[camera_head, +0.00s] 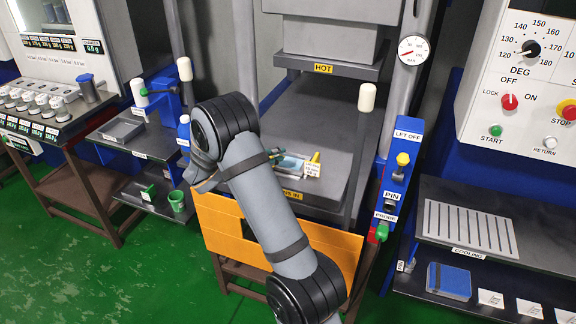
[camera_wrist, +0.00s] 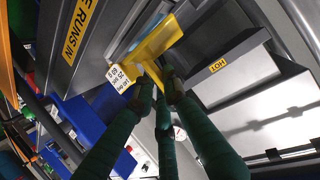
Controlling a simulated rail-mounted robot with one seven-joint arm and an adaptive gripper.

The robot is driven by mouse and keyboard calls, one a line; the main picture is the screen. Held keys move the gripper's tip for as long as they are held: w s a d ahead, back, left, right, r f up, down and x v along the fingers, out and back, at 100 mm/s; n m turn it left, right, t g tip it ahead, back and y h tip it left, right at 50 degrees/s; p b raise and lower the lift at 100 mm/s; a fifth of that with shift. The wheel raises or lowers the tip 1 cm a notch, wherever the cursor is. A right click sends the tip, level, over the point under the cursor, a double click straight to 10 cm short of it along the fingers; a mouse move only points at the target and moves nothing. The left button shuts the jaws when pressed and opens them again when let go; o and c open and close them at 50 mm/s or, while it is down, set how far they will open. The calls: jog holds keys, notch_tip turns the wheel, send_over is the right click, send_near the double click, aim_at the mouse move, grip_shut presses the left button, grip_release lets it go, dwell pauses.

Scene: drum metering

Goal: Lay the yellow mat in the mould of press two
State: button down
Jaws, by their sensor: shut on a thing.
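The yellow mat (camera_wrist: 157,42) shows in the wrist view as a bent yellow piece with a printed white tag (camera_wrist: 119,76) on its side. My gripper (camera_wrist: 161,80) has its green fingers shut on it at its lower edge. In the head view only a small part of the yellow mat (camera_head: 316,157) shows, with the white tag (camera_head: 312,170) below it. It is beside a light-blue surface (camera_head: 290,163) in the middle of the press. My arm hides much of this area, and I cannot tell whether the mat touches the mould.
The hot upper plate (camera_head: 330,67) of the press hangs above. A control post (camera_head: 401,165) with a yellow knob and green button stands at the right. An orange front panel (camera_head: 222,226) is below. A cooling rack (camera_head: 467,226) is further right.

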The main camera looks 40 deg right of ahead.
jog(key=s+d+r+m+g, duration=0.1)
jog(key=s+d+r, duration=0.25)
jog(key=d, duration=0.45)
jog(key=s+d+r+m+g, duration=0.1)
jog(key=s+d+r, duration=0.25)
jog(key=d, duration=0.35)
jog(key=p, duration=0.5)
send_over(294, 167)
notch_tip(294, 167, down, 6)
jog(key=shift+s+r, duration=0.1)
jog(key=shift+s, duration=0.05)
jog(key=shift+a+f, duration=0.1)
jog(key=shift+f, duration=0.1)
notch_tip(294, 167, down, 4)
jog(key=shift+r+p, duration=0.1)
jog(key=shift+p, duration=0.45)
jog(key=shift+f+b, duration=0.4)
jog(key=shift+b, duration=0.25)
jog(key=c, duration=1.8)
grip_release()
jog(key=shift+r, duration=0.1)
